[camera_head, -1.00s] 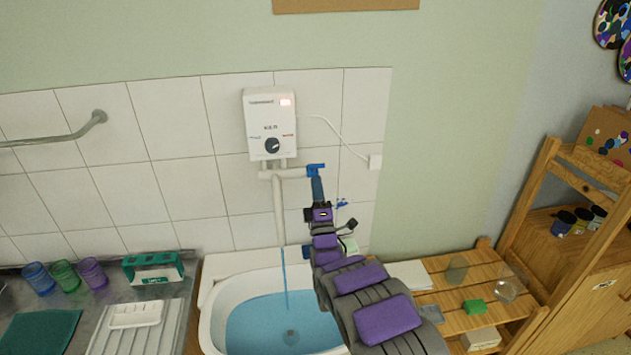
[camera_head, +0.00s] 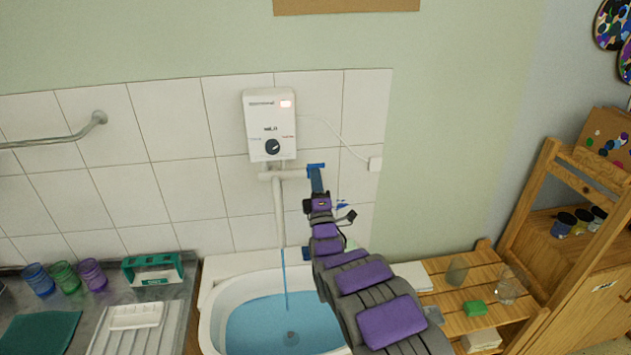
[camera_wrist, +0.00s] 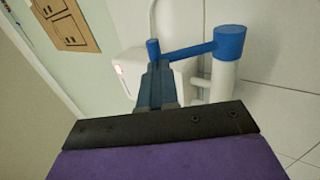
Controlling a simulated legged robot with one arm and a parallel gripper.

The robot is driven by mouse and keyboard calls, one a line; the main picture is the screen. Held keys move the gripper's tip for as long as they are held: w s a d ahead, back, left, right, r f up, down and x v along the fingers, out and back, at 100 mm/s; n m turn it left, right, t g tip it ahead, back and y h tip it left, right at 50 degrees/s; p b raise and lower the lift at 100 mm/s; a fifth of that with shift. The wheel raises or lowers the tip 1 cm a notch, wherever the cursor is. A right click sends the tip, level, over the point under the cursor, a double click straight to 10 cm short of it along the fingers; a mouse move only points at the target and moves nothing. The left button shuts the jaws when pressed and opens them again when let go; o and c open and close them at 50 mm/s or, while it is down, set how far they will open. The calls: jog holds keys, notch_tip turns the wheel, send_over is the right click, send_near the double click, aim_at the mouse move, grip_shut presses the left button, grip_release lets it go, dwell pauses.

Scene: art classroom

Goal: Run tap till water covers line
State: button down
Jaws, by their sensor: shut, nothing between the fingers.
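A blue tap lever (camera_head: 316,168) sits at the right end of the white pipe below the water heater (camera_head: 268,125). In the wrist view the lever (camera_wrist: 190,50) runs from a round blue cap to a small knob. My gripper (camera_head: 317,182) is shut, with its fingertips at the lever; in the wrist view the fingers (camera_wrist: 155,85) meet just below the knob. A thin stream of water (camera_head: 285,275) falls from the spout pipe (camera_head: 279,215) into the white basin (camera_head: 212,299). Blue-looking water (camera_head: 255,325) covers the basin floor and drain. I cannot make out a line.
Blue, green and purple cups (camera_head: 64,276) and a green rack (camera_head: 153,268) stand left of the basin. A slatted wooden bench (camera_head: 450,325) with a green sponge (camera_head: 474,308) is at the right. A wooden shelf unit (camera_head: 570,265) stands beyond it.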

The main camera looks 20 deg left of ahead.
jog(key=w+r+g+h, duration=0.1)
jog(key=a+r+g+p, duration=0.1)
jog(key=r, duration=0.1)
jog(key=w+r+g+h, duration=0.1)
jog(key=r+g, duration=0.1)
jog(key=shift+w+a+h+p, duration=0.2)
jog(key=shift+w+h+p, duration=0.1)
jog(key=shift+w+p, duration=0.1)
jog(key=shift+w+a+r+g+h+p, duration=0.25)
jog(key=shift+w+a+g+h+p, duration=0.15)
jog(key=shift+g+p, duration=0.25)
jog(key=shift+w+a+r+g+h+p, duration=0.35)
jog(key=shift+w+g+p, duration=0.3)
jog(key=shift+p, duration=0.55)
jog(key=shift+w+a+g+h+p, duration=0.2)
jog(key=shift+g+h+p, duration=0.25)
jog(key=shift+p, duration=0.75)
jog(key=shift+w, duration=0.1)
jog(key=shift+d+f, duration=0.1)
jog(key=shift+f, duration=0.05)
